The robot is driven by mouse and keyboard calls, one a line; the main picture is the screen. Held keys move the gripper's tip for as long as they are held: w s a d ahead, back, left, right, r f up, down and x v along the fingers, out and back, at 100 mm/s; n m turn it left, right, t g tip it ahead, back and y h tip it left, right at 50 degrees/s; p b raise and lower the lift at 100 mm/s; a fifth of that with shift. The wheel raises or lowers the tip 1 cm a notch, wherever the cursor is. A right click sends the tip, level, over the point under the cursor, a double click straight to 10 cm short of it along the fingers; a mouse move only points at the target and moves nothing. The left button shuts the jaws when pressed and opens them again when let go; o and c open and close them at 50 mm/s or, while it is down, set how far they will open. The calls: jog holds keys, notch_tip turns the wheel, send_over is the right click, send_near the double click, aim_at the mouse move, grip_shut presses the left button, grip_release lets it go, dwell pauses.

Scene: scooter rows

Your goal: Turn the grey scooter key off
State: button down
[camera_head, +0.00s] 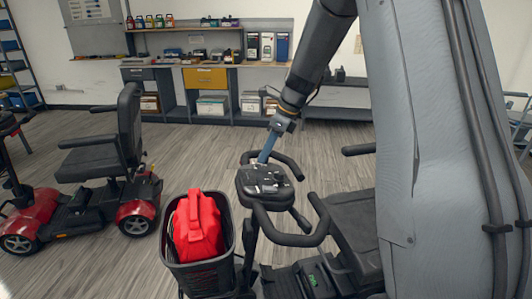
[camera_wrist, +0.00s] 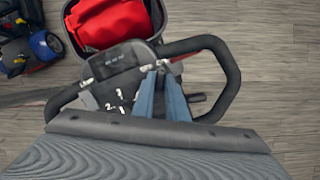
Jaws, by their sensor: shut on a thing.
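The scooter's control console (camera_head: 263,181) is dark, with looped black handlebars, and stands in front of me. In the wrist view the console (camera_wrist: 112,85) shows white markings and a small dark display. My gripper (camera_head: 263,158) comes down from above onto the console's far part. Its two blue fingers also show in the wrist view, with their tips (camera_wrist: 160,73) close together at the console's basket-side edge. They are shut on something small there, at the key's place. The key itself is mostly hidden by the fingers, so its turn position cannot be told.
A black basket (camera_head: 168,262) with a red bag (camera_head: 197,228) is fixed at the scooter's front. The scooter's seat (camera_head: 350,220) is to the right. A red scooter (camera_head: 137,217) stands at left. A workbench with shelves (camera_head: 205,78) lines the back wall. Open floor lies between.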

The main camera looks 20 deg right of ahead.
jog(key=n+p, duration=0.1)
jog(key=n, duration=0.1)
jog(key=n+g+p, duration=0.1)
jog(key=n, duration=0.2)
jog(key=shift+w+r+n, duration=0.1)
jog(key=shift+w+n, duration=0.05)
jog(key=shift+n, duration=0.15)
jog(key=n+g, duration=0.1)
jog(key=n, duration=0.2)
jog(key=n+g+p, duration=0.1)
jog(key=n, duration=0.2)
jog(key=shift+w, duration=0.1)
jog(key=shift+n, duration=0.4)
jog(key=c, duration=1.8)
grip_release()
jog(key=shift+o, duration=0.2)
